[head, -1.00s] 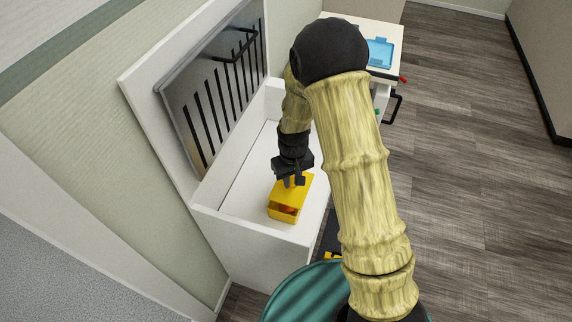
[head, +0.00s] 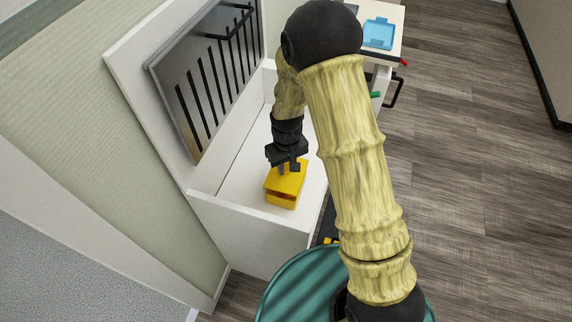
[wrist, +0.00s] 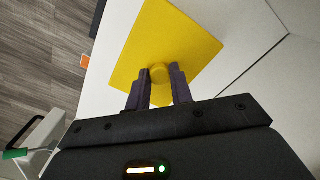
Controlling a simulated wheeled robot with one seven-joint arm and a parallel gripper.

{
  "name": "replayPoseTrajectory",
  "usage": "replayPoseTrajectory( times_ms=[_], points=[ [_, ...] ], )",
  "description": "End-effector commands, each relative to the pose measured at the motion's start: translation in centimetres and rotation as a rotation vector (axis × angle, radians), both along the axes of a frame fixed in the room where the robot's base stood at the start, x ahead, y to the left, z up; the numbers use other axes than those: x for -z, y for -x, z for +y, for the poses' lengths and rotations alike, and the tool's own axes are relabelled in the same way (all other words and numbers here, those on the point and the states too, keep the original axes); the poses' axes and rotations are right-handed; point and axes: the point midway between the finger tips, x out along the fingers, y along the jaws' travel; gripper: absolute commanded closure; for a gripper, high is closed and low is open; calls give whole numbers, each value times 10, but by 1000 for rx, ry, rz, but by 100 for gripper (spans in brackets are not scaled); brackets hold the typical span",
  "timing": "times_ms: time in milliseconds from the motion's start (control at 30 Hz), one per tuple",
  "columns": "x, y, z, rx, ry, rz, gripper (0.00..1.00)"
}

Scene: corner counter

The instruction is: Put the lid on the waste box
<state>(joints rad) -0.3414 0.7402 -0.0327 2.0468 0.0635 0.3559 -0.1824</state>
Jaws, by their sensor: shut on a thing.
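The yellow waste box (head: 281,203) stands on the white counter just below my gripper in the head view. The yellow lid (head: 289,180) is over the box, and a narrow dark gap with a bit of red shows between them at the near side. My gripper (head: 288,169) is shut on the lid's round knob. In the wrist view, the flat yellow lid (wrist: 172,38) fills the top middle, and the gripper fingers (wrist: 158,84) pinch the knob (wrist: 159,72) from both sides. The lid hides the box there. Whether the lid touches the rim at the far side cannot be told.
A raised white edge (head: 240,222) borders the counter (head: 236,180) in front, and a slotted metal panel (head: 208,85) leans at the left. A blue tray (head: 379,33) lies on a farther surface, above an open drawer with a black handle (head: 397,92).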

Motion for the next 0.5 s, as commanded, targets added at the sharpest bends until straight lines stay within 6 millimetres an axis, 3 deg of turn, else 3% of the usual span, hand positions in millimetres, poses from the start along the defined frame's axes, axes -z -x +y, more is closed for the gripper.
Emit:
replayPoseTrajectory(
  times_ms=[167,500],
  points=[
    [19,0,0,0,0,0,100],
    [32,0,0,0,0,-1,100]
  ],
)
